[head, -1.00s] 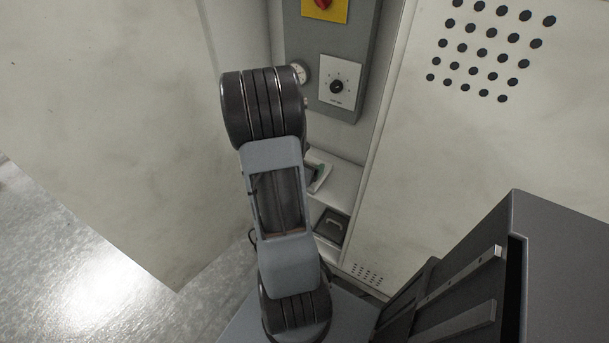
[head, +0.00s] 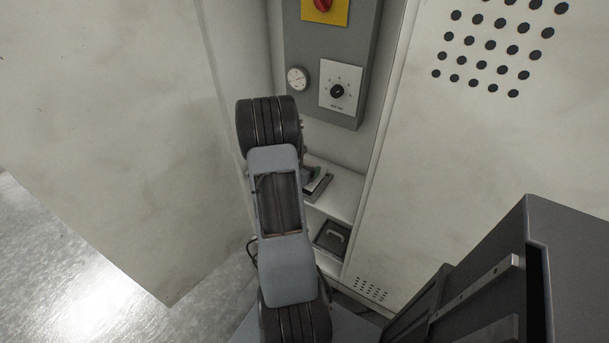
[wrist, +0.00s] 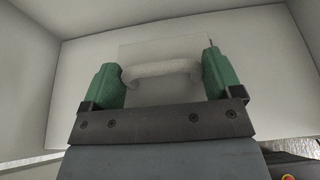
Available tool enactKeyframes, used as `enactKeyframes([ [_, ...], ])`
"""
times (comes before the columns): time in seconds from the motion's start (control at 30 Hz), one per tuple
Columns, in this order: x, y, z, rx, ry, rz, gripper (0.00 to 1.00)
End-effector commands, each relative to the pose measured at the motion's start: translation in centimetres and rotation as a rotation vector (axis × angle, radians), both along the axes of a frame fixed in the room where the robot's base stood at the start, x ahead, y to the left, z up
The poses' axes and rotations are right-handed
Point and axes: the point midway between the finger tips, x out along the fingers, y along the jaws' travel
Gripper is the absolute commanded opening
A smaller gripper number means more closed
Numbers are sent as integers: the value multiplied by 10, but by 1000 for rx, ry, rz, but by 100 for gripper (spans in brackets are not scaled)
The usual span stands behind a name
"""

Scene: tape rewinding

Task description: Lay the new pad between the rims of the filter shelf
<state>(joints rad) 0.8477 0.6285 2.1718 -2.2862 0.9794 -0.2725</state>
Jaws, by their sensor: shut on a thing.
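In the wrist view the green fingers of my gripper (wrist: 160,73) are shut on the white handle of a pale, flat, square pad (wrist: 165,48). The pad lies over a pale surface in a walled recess; I cannot tell whether it touches it. In the head view a pale shelf (head: 343,192) shows inside the cabinet, with a dark-edged flat piece (head: 318,187) at my gripper's end, partly behind my arm. The shelf's rims cannot be made out.
Below the shelf a dark square piece with a light handle (head: 332,238) sits in a lower compartment. A grey control box with a dial (head: 338,91) and gauge (head: 297,79) hangs above. Pale panels (head: 120,130) stand on both sides.

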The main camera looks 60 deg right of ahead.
Motion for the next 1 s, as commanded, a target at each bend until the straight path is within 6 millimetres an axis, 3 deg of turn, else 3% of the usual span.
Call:
enactKeyframes([
  [0.33, 3, -4, -35, 2, 2, 0, 61],
  [0.8, 3, -4, -42, 0, 0, 0, 61],
  [0.83, 3, -4, -41, 0, 0, 0, 87],
  [1.0, 3, -4, -40, 0, 0, 0, 100],
])
